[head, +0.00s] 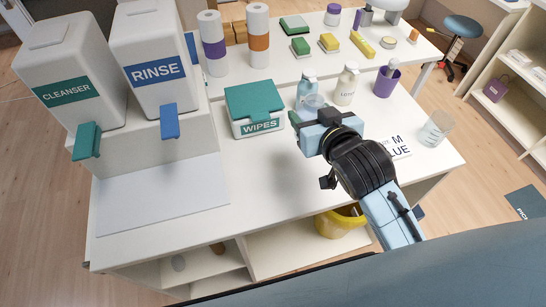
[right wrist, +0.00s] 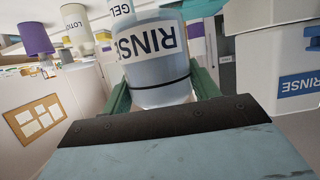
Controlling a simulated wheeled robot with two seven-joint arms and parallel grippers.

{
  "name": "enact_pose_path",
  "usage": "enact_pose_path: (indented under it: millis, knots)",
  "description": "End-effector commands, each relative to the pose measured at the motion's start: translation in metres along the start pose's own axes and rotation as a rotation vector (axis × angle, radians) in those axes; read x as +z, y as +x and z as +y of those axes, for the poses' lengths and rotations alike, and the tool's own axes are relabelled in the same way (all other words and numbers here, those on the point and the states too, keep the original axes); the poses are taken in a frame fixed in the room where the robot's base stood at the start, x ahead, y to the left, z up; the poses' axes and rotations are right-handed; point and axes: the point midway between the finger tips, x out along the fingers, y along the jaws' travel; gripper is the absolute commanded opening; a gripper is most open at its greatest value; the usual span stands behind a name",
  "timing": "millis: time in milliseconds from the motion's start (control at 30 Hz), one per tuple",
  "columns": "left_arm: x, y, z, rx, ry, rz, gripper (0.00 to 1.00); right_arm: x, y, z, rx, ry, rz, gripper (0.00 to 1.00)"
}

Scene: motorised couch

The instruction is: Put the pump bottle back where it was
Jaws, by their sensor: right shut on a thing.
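My right gripper (head: 314,112) is shut on a translucent cup (head: 314,102) above the worktop. In the right wrist view this cup (right wrist: 160,95) carries a RINSE label, seen upside down, between green fingers. A light-blue pump bottle (head: 306,87) stands just behind the held cup, partly hidden by it. It shows in the right wrist view with a GEL label (right wrist: 122,10). A cream LOTION pump bottle (head: 346,87) stands to its right; it also shows in the right wrist view (right wrist: 74,20). My left gripper is not in view.
A green-lidded WIPES box (head: 255,108) stands left of the gripper. CLEANSER (head: 70,75) and RINSE (head: 150,60) dispensers stand at the left. The front-middle worktop (head: 265,190) is clear.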

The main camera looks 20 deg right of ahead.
Motion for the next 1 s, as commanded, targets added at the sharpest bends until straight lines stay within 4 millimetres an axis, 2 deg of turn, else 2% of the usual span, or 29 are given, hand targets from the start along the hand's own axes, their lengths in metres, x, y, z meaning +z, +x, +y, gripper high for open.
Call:
enact_pose_path:
  millis: [33, 200, 400, 567, 700, 1000]
  knots:
    - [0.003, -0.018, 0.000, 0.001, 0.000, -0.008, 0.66, -0.003, -0.001, -0.009, -0.020, -0.009, -0.007, 0.28]
    - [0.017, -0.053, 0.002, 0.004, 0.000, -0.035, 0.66, 0.011, -0.001, -0.042, -0.102, -0.041, -0.008, 0.28]
    - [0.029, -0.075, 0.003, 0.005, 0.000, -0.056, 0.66, 0.027, -0.006, -0.070, -0.173, -0.062, -0.001, 0.28]
    - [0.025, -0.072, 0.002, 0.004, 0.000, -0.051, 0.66, 0.053, 0.001, -0.075, -0.188, -0.065, -0.001, 0.28]
    - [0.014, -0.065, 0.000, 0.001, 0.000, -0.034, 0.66, 0.080, 0.010, -0.075, -0.188, -0.066, -0.002, 0.28]
    - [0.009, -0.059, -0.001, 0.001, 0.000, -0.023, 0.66, 0.111, 0.022, -0.075, -0.188, -0.065, 0.000, 0.28]
